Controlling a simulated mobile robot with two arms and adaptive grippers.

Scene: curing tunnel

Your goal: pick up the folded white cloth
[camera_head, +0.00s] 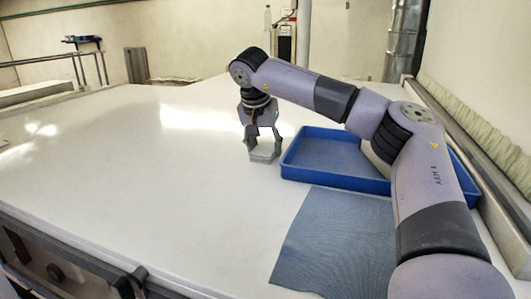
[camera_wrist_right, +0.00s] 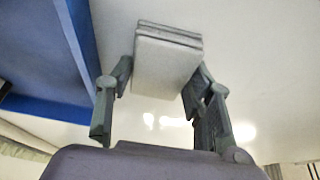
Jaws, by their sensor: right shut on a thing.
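The folded white cloth (camera_head: 264,154) is a small pale layered block just left of the blue tray, at the middle of the white table. My right gripper (camera_head: 264,146) points down over it and is shut on it, one finger at each side. In the right wrist view the cloth (camera_wrist_right: 166,62) sits between the two fingers of my right gripper (camera_wrist_right: 160,80), its folded layers showing at the far end. I cannot tell whether it touches the table or hangs slightly above it. My left gripper is not in view.
The blue tray (camera_head: 296,170) stands right of the gripper, partly behind my right arm, and looks empty where visible. A blue-grey mat (camera_head: 335,240) lies in front of it. The white table (camera_head: 150,180) is clear to the left. A raised ledge (camera_head: 480,170) runs along the right edge.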

